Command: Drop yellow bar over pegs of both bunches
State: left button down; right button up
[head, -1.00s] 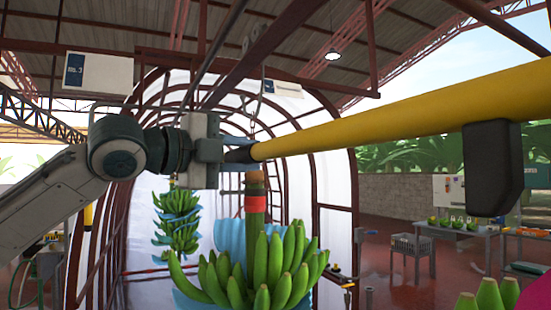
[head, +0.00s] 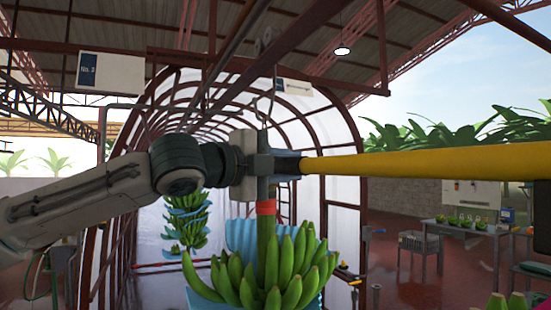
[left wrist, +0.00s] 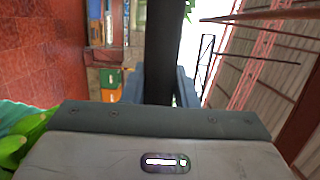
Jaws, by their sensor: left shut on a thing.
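A long yellow bar (head: 420,163) crosses the head view from the middle to the right edge, close to level. My left gripper (head: 287,163) is shut on its dark left end, which also shows as a black bar (left wrist: 162,55) in the left wrist view. A dark block (head: 543,215) is cut off at the right edge below the bar. A green banana bunch (head: 268,272) hangs below my left gripper, its stem (head: 266,230) banded red. The gripper covers the stem top; I cannot make out a peg. Banana tips (head: 497,303) of another bunch show at the lower right. My right gripper is not in view.
Behind is a tunnel of dark red hoops with white sheeting (head: 340,215) and a farther banana bunch (head: 187,222). An overhead rail runs above. Open floor lies between.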

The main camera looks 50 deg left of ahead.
pick_arm(q)
jog(key=shift+w+d+p, duration=0.2)
jog(key=shift+w+p, duration=0.25)
jog(key=shift+w, duration=0.35)
jog(key=w+d+f, duration=0.1)
jog(key=w+f, duration=0.3)
jog(key=shift+f, duration=0.3)
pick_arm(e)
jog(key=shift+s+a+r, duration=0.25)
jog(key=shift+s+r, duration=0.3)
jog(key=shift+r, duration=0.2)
pick_arm(q)
jog(key=shift+d+f, duration=0.1)
jog(key=shift+f, duration=0.3)
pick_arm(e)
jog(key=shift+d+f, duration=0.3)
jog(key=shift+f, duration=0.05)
pick_arm(q)
jog(key=shift+f+b, duration=0.45)
jog(key=shift+b, duration=0.15)
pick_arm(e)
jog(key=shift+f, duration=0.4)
pick_arm(q)
jog(key=c, duration=1.1)
grip_release()
jog(key=shift+s, duration=0.1)
jog(key=shift+c, duration=0.2)
jog(key=shift+o, duration=0.4)
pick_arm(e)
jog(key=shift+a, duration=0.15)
